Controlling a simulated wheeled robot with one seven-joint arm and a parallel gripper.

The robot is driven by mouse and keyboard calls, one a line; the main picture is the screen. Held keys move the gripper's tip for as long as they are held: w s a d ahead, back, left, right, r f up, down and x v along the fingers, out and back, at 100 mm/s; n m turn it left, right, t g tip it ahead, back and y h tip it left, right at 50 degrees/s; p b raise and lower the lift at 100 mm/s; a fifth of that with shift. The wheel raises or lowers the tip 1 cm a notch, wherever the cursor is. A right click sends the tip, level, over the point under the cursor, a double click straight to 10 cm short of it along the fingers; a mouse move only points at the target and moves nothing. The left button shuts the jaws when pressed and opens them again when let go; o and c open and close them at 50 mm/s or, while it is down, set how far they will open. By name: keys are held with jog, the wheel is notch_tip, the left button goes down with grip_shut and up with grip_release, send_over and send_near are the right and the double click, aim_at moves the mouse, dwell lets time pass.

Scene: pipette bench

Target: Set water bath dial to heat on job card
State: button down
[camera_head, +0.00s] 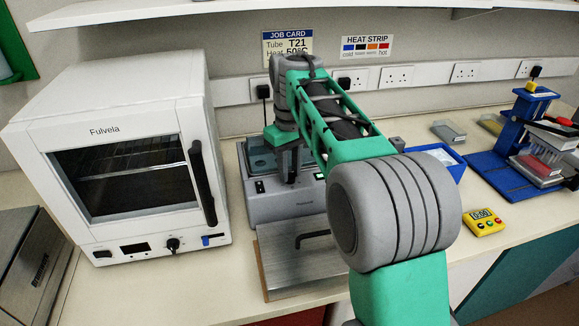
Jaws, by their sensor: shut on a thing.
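The water bath (275,208) is a grey box behind and right of the white oven, with a small switch panel at its front left. My gripper (291,178) points down at its front part and is shut on what seems to be the dial. The fingers hide the dial, so its pointer and setting cannot be read.
A white oven (120,150) stands close on the left. A metal lid with a black handle (300,262) lies in front of the bath. A yellow timer (483,222), a blue tray (440,158) and a blue pipette stand (510,165) are to the right. A shelf (240,8) hangs above.

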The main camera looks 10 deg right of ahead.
jog(key=m+p, duration=0.2)
jog(key=m, duration=0.4)
jog(key=shift+r+p, duration=0.15)
jog(key=shift+p, duration=0.2)
jog(key=m+p, duration=0.1)
jog(key=m, duration=0.4)
jog(key=shift+m+p, duration=0.3)
jog(key=shift+p, duration=0.05)
jog(key=m+p, duration=0.1)
jog(key=m, duration=0.4)
jog(key=shift+m, duration=0.3)
jog(key=m+p, duration=0.1)
jog(key=m, duration=0.3)
jog(key=shift+m, duration=0.4)
jog(key=c, duration=1.2)
grip_release()
